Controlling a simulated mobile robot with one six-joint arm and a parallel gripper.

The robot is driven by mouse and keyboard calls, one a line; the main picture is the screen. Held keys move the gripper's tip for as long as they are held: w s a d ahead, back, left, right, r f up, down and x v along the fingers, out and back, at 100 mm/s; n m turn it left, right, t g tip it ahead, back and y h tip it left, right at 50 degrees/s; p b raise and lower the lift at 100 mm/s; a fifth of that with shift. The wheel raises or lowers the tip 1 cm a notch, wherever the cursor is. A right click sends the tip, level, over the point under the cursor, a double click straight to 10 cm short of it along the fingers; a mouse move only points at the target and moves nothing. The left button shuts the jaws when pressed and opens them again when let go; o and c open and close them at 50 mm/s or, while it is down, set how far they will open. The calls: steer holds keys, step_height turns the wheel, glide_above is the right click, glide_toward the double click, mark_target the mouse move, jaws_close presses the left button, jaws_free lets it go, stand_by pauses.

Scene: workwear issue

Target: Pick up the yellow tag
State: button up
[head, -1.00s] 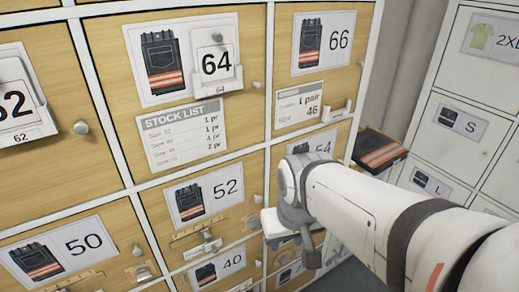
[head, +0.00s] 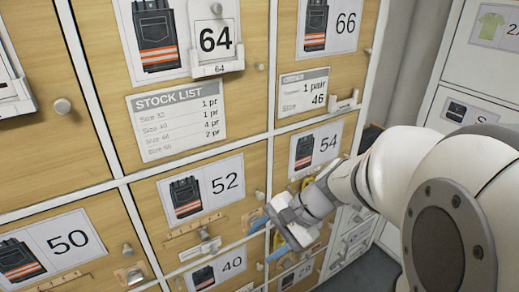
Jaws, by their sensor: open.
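My gripper (head: 291,226) is in front of the lower locker doors, below the door marked 54 (head: 317,150). Its jaws are open, but they are small here and partly hidden by my own wrist. Small yellow patches (head: 307,183) show just above the gripper on the 54 door, and more yellow shows beside the jaws. I cannot tell which of these is the yellow tag, or whether the jaws touch it. My arm hides much of the area to the right.
Wooden locker doors marked 52 (head: 226,184), 50 (head: 68,238), 64 (head: 215,38) and 66 (head: 347,22) fill the view. A stock list (head: 178,119) is on the 64 door. White lockers (head: 462,70) stand at the right.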

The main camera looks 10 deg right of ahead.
steer(key=w+d+f+m+t+h+b, duration=0.1)
steer(key=w+d+f+m+t+b, duration=0.3)
steer(key=w+d+m+t, duration=0.55)
steer(key=w+d+f+m+t+b, duration=0.35)
steer(key=w+d+m+t, duration=0.25)
steer(key=d+m, duration=0.65)
steer(key=shift+n, duration=0.4)
steer(key=b+x, duration=0.1)
steer(key=x, duration=0.6)
steer(key=shift+d+f, duration=0.15)
steer(key=shift+d, duration=0.05)
steer(key=c, duration=0.7)
